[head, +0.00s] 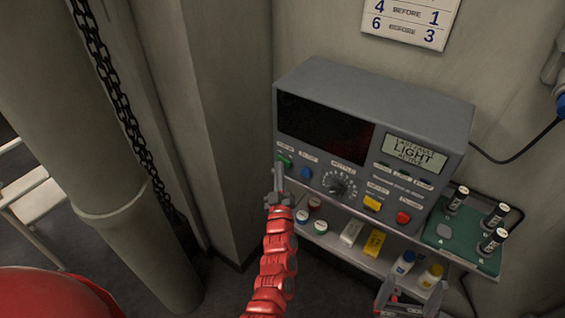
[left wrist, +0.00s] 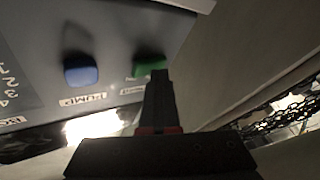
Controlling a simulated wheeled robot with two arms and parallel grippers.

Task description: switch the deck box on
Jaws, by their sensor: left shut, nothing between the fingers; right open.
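The deck box (head: 290,160) is a grey console on a shelf, with a dark screen (head: 325,128) and a lit small display (head: 414,155) reading "LAST FAULT LIGHT ACTIVE". A green button (head: 285,160) is at its left front, beside a blue button (head: 306,173); the wrist view shows the green button (left wrist: 147,67) and blue button (left wrist: 80,70), the latter labelled "PUMP". My left gripper (head: 279,168) is shut and empty, its tips (left wrist: 159,74) at the green button, partly covering it. I cannot tell whether they touch. My right gripper (head: 400,300) is open, low at the right.
A dial (head: 338,186), a yellow button (head: 372,203) and a red button (head: 403,217) sit further right on the box. A green board (head: 458,250) with black-and-white posts stands at right. Small bottles and blocks fill the lower shelf. A pipe (head: 120,160) and chain (head: 115,90) are left.

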